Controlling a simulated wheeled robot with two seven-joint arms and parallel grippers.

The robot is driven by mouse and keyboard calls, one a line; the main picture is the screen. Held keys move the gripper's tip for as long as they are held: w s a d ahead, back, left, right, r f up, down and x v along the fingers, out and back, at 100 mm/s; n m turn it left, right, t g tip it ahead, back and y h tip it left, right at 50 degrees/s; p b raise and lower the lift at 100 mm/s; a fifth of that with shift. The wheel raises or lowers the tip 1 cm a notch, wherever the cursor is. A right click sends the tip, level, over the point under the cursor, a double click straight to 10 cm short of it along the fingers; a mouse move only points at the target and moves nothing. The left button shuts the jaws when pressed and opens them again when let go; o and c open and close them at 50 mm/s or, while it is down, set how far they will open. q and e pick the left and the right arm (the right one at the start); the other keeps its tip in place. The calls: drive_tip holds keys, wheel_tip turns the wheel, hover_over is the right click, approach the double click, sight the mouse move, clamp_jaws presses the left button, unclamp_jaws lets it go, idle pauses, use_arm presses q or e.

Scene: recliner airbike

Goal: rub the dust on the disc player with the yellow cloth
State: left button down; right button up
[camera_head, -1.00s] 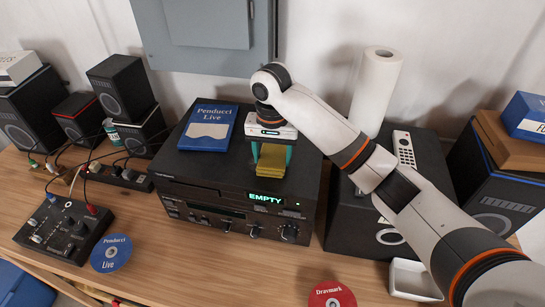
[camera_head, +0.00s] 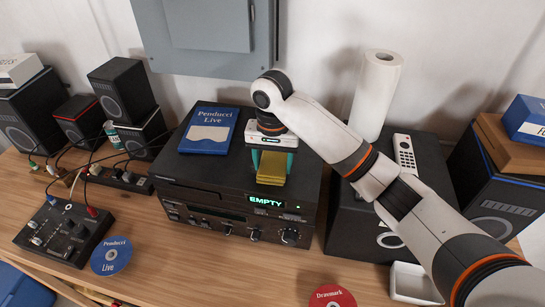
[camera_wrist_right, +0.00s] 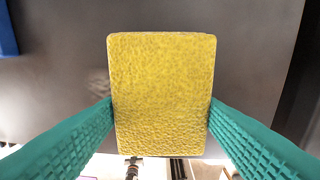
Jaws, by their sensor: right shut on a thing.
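The cloth looks like a thick block and is at or just above the top; contact cannot be told. A faint greyish smudge of dust (camera_wrist_right: 97,84) shows on the dark top left of the cloth in the wrist view. My left gripper is not in view.
A blue "Penducci Live" case (camera_head: 208,130) lies on the player's top, left of my gripper. A paper roll (camera_head: 374,95) and a remote (camera_head: 405,153) are on the speaker to the right. Discs lie in front on the table (camera_head: 215,275).

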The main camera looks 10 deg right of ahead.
drive_tip(key=shift+s, duration=0.35)
drive_tip(key=shift+w+d, duration=0.15)
drive_tip(key=shift+w, duration=1.3)
drive_tip(key=shift+s+f, duration=0.1)
drive_tip(key=shift+s, duration=0.05)
drive_tip(key=shift+s, duration=1.35)
drive_tip(key=shift+w, duration=1.7)
drive_tip(key=shift+s+a, duration=0.6)
drive_tip(key=shift+s, duration=0.2)
drive_tip(key=shift+s+a, duration=0.6)
drive_tip(key=shift+s, duration=0.2)
